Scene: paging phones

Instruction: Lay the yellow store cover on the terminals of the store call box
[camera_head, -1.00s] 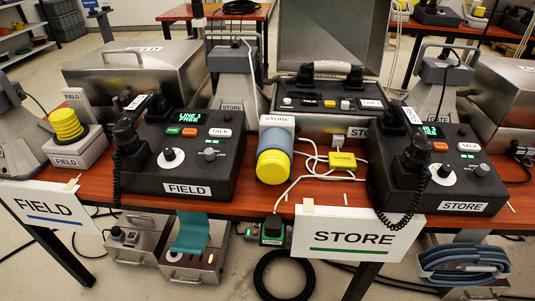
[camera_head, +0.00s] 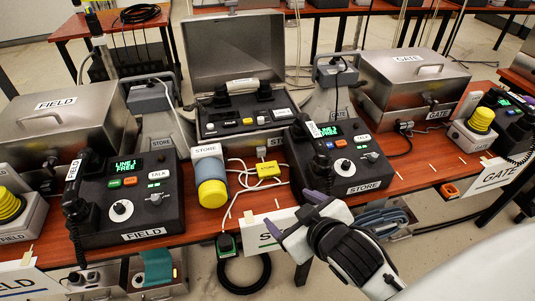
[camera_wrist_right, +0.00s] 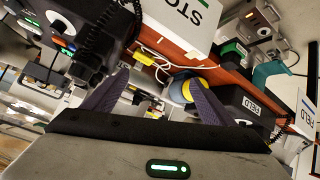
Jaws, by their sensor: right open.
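A small yellow block (camera_head: 268,170) with dark marking, apparently the store cover, lies on the table among white cables, left of the dark STORE phone (camera_head: 345,170). An open metal STORE box (camera_head: 285,113) with a row of controls stands behind it; I cannot make out its terminals. My right gripper (camera_head: 294,213) is open and empty, in front of the table edge by the STORE sign, nearer than the yellow block and apart from it. Its purple fingers frame the right wrist view (camera_wrist_right: 158,77), where the yellow block (camera_wrist_right: 144,58) shows small between and beyond them. My left gripper is out of view.
A blue-grey cylinder with a yellow end (camera_head: 211,190) stands left of the block. The FIELD phone (camera_head: 125,200) is farther left. The hanging STORE sign (camera_head: 262,230) is beside my gripper. A bare table strip (camera_head: 410,165) lies right of the STORE phone.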

